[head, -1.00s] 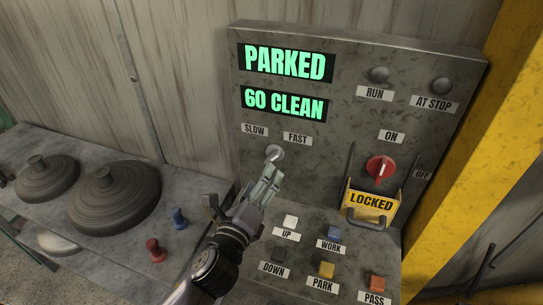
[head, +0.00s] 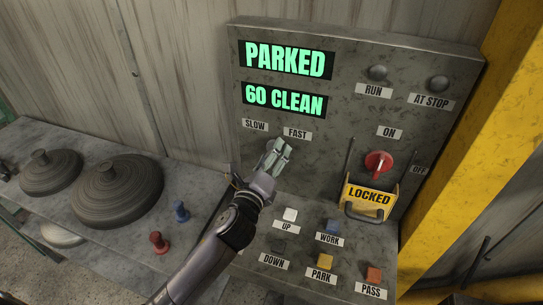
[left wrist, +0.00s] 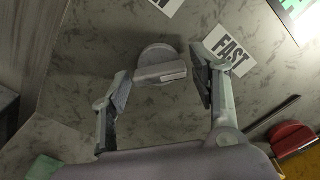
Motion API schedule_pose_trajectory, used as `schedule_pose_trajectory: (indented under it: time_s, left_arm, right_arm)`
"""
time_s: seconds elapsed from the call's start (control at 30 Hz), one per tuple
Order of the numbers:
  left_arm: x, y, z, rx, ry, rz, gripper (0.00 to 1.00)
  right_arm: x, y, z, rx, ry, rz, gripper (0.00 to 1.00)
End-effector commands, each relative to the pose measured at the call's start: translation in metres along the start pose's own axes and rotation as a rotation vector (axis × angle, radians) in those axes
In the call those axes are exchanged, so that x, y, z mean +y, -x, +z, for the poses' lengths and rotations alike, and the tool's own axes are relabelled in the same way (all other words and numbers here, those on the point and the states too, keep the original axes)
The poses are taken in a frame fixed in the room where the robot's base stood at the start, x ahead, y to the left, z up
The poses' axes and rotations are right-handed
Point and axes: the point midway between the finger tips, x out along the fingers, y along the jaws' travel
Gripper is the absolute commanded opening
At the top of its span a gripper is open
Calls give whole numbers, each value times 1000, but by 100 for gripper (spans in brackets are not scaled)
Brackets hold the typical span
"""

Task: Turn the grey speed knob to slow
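The grey speed knob (left wrist: 160,66) is a round disc with a raised bar on the panel, below the SLOW (head: 255,125) and FAST (head: 297,133) labels. In the left wrist view the knob lies between the fingertips of my left gripper (left wrist: 160,80), with gaps at both sides. Its bar runs across from one finger side towards the other. In the head view my left gripper (head: 278,150) covers most of the knob. The gripper is open and holds nothing. My right gripper is not in view.
The panel displays read PARKED (head: 286,60) and 60 CLEAN (head: 284,101). A red switch (head: 377,163) with a yellow LOCKED guard (head: 369,198) sits right of the knob. Several buttons lie below.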

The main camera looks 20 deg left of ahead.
Motion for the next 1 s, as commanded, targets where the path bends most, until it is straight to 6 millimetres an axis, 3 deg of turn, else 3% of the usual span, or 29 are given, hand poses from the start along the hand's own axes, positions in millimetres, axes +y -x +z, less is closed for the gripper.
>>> schedule_pose_trajectory:
  time_s: [0.53,1.0]
  left_arm:
    - [0,0,0,0,-1,1,17]
    - [0,0,0,1,121,3,17]
  right_arm:
    - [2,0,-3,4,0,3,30]
    - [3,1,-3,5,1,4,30]
